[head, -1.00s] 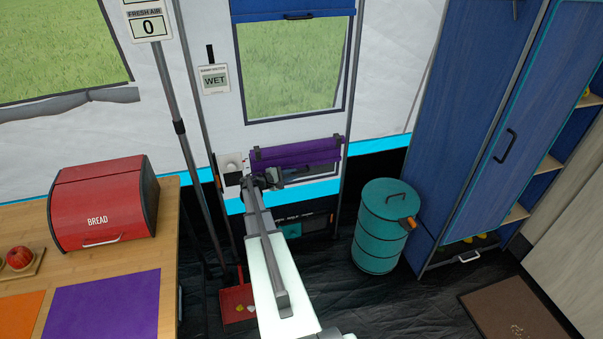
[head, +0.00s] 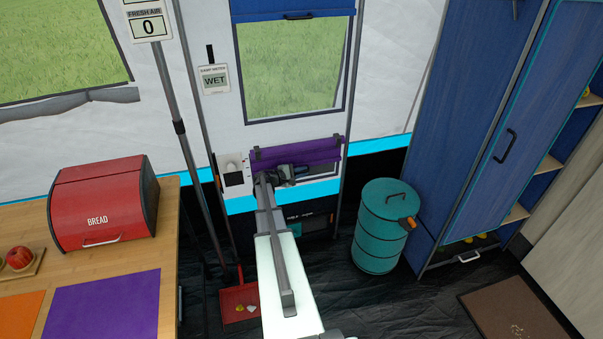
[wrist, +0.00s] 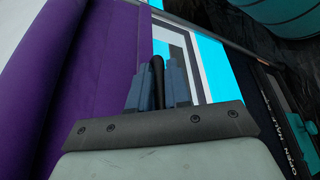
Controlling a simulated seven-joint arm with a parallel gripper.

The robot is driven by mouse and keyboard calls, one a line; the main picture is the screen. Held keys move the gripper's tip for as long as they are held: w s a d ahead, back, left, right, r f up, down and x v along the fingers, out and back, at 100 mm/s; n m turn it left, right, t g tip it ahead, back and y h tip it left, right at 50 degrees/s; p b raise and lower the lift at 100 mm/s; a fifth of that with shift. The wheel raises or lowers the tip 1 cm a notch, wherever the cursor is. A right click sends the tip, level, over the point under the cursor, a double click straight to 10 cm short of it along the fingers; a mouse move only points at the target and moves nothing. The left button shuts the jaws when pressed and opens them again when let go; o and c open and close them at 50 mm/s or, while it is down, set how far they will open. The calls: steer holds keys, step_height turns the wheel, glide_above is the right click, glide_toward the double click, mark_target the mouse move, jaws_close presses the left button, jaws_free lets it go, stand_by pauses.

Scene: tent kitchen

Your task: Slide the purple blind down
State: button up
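The purple blind (head: 297,154) is gathered as a narrow roll at the top of a small low window, below the big window. In the wrist view the blind (wrist: 85,75) fills the left side as purple cloth. My gripper (head: 304,171) is at the blind's lower edge, in front of the small window. In the wrist view my gripper's fingers (wrist: 158,82) stand close together on both sides of a dark handle (wrist: 157,70) and look shut on it. The fingers hide part of the handle and the window's pane.
A blue blind (head: 290,8) hangs above the big window. A dark unit (head: 308,224) sits below the small window. A teal barrel (head: 380,228) and blue wardrobe stand to the right. A pole (head: 180,128) and the counter with a red bread box (head: 103,205) are left.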

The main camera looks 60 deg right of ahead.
jaws_close()
step_height(320, 180, down, 26)
stand_by(0.5)
steer(key=shift+f, duration=0.1)
steer(key=shift+o, duration=1.5)
jaws_free()
steer(key=shift+a, duration=0.1)
